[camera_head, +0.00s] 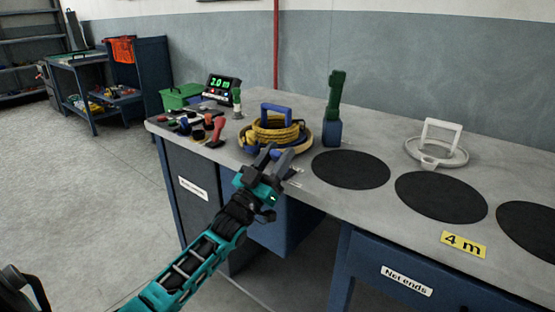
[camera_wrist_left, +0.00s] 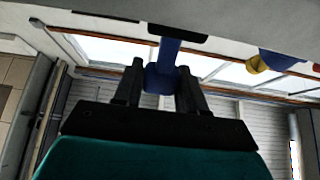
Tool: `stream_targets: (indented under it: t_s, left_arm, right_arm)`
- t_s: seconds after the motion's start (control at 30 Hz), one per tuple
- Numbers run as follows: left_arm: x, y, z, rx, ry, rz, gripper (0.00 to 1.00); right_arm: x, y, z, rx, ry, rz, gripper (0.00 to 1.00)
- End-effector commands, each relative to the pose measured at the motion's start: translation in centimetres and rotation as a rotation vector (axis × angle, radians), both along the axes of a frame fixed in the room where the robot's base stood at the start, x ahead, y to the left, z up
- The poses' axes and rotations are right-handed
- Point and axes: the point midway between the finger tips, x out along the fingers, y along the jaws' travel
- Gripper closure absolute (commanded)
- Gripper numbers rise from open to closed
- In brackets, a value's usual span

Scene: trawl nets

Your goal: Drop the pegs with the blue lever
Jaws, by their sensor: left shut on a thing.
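My left gripper (camera_head: 272,160) is at the front edge of the bench, just in front of the rope coil. It is shut on a blue lever (camera_wrist_left: 165,60), which shows between the two fingers in the left wrist view. In the head view the fingers mostly hide the lever. I cannot make out any pegs for certain; several small red, blue and dark pieces (camera_head: 190,123) stand at the bench's left end. My right gripper is not in view.
A yellow rope coil (camera_head: 268,133) with a blue handle sits behind my gripper. A green-handled tool (camera_head: 334,100) stands in a blue block. Black discs (camera_head: 350,170) and a white handled ring (camera_head: 437,155) lie to the right. A display (camera_head: 222,86) reads 2.0 m.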

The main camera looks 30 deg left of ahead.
Motion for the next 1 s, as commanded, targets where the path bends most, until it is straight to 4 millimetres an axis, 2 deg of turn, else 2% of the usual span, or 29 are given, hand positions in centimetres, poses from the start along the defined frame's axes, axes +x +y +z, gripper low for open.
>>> stream_targets:
  t_s: [0.27,0.3,0.5,0.8,1.0]
  left_arm:
    - [0.0,0.0,-0.1,-0.001,-0.001,-0.001,1.00]
    - [0.0,0.0,-0.1,-0.001,-0.001,-0.001,0.57]
    - [0.0,0.0,0.0,-0.001,0.000,-0.001,0.38]
    - [-0.3,0.0,-0.2,-0.001,0.000,-0.001,0.38]
    - [-2.5,0.2,-1.8,-0.001,0.004,0.000,0.38]
  right_arm:
    - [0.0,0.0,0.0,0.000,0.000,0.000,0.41]
    - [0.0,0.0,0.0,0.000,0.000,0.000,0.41]
    - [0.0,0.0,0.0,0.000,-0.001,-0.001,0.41]
    - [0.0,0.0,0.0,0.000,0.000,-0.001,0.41]
    - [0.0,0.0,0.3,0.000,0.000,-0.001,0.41]
